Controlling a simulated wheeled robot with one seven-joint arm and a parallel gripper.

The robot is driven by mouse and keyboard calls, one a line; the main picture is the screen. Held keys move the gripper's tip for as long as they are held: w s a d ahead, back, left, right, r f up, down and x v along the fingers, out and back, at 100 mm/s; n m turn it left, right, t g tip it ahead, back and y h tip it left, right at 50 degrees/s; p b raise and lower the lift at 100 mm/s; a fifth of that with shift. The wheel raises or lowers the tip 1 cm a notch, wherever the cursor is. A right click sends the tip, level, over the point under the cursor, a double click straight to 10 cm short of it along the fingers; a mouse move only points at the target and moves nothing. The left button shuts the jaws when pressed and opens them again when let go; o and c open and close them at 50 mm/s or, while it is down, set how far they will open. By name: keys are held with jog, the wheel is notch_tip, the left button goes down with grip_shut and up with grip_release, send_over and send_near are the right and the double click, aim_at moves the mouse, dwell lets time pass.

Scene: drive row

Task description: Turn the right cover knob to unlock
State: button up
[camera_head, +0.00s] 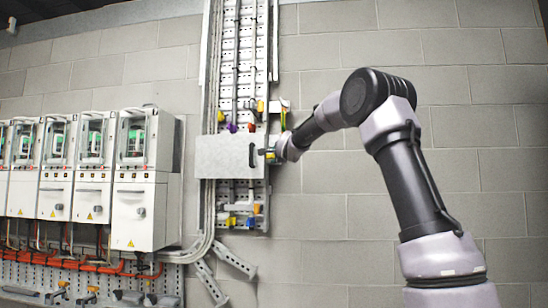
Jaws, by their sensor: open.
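A flat light-grey metal cover (220,158) with a dark slot-like handle (252,155) near its right edge sits on the vertical perforated rail panel. My gripper (266,152) is at the right edge of this cover, just right of the dark handle. It is small and seen from the side; it looks empty, and I cannot tell whether it touches the cover. A right cover knob cannot be made out clearly; my gripper and wrist may hide part of that edge. The rightmost drive cabinet (135,205) has a small round dark knob (141,212) on its lower front.
Several white drive cabinets (90,195) stand in a row at the left. Cable conduits (207,205) curve beside the panel. Coloured parts (240,210) sit below the cover. The block wall (320,225) at right is bare.

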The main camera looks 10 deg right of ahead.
grip_shut()
jog(key=shift+a+n, duration=0.15)
jog(key=shift+n, duration=0.35)
jog(key=shift+a+n+g, duration=0.15)
jog(key=shift+n+g, duration=0.55)
jog(key=shift+n, duration=0.5)
jog(key=n+g+h, duration=0.1)
jog(key=n, duration=0.1)
jog(key=n+h, duration=0.1)
jog(key=n, duration=0.1)
jog(key=shift+w+r+g, duration=0.1)
jog(key=shift+r+g, duration=0.1)
jog(key=shift+g, duration=0.2)
jog(key=n+g+h, duration=0.1)
jog(key=n, duration=0.2)
jog(key=shift+h, duration=0.4)
jog(key=n+g+h, duration=0.1)
jog(key=n, duration=0.2)
jog(key=shift+h, duration=0.4)
